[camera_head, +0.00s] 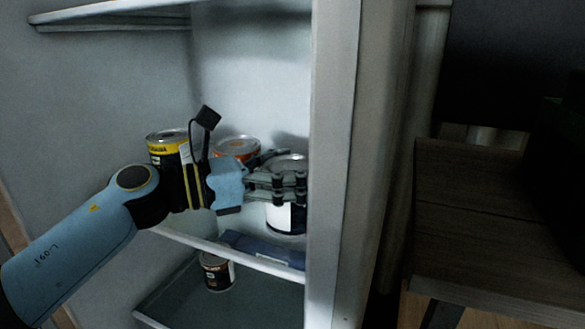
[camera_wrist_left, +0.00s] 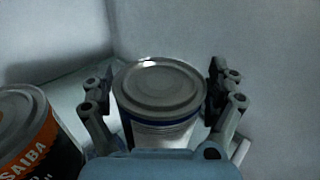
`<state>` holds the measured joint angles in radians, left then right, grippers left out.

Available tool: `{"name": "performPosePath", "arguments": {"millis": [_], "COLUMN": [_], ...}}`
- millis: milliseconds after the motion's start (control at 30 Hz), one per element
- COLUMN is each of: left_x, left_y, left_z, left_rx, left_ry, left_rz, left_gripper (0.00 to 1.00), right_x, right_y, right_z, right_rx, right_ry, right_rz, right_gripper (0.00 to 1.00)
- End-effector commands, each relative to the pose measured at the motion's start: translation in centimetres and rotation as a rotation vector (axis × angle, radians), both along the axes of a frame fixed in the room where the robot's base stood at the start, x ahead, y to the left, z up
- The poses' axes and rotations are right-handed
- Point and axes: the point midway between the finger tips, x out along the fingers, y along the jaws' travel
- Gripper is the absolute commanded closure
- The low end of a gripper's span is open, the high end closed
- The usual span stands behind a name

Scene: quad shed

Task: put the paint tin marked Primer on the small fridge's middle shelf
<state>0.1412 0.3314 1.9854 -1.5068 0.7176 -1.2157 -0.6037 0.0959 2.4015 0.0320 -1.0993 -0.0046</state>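A tin with a plain grey lid, blue rim and white label (camera_head: 287,217) appears to stand on the fridge's middle shelf (camera_head: 235,250), at the right by the side wall. Its label cannot be read, so I cannot tell if it is Primer. My left gripper (camera_head: 290,187) has its fingers on both sides of this tin, near its top. In the left wrist view the tin (camera_wrist_left: 158,90) sits upright between the fingers (camera_wrist_left: 160,95). I cannot tell whether the pads touch it. My right gripper is out of view.
A yellow-labelled tin (camera_head: 168,137) and an orange-labelled tin (camera_head: 238,145) stand to the left, partly behind my gripper. A dark blue flat object (camera_head: 262,248) lies near the shelf's front. A dark tin (camera_head: 217,272) stands below. An upper shelf (camera_head: 110,14) is empty where visible.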

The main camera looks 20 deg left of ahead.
Motion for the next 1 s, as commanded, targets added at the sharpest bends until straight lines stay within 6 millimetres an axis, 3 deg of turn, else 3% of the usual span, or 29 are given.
{"name": "performPosePath", "arguments": {"millis": [433, 667, 1000], "left_x": [-0.2, -3.5, -7.1], "left_y": [0.2, 3.6, 7.6], "left_z": [0.3, 0.3, 0.5], "left_rx": [0.002, 0.008, 0.004], "left_ry": [0.001, 0.005, 0.002], "left_rz": [-0.001, -0.003, 0.0], "left_gripper": [0.0, 0.0, 0.0], "right_x": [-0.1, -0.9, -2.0], "right_y": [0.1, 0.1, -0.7], "right_z": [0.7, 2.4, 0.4], "right_rx": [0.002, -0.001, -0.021], "right_ry": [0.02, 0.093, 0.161], "right_rz": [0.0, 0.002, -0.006], "right_gripper": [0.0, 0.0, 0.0]}}
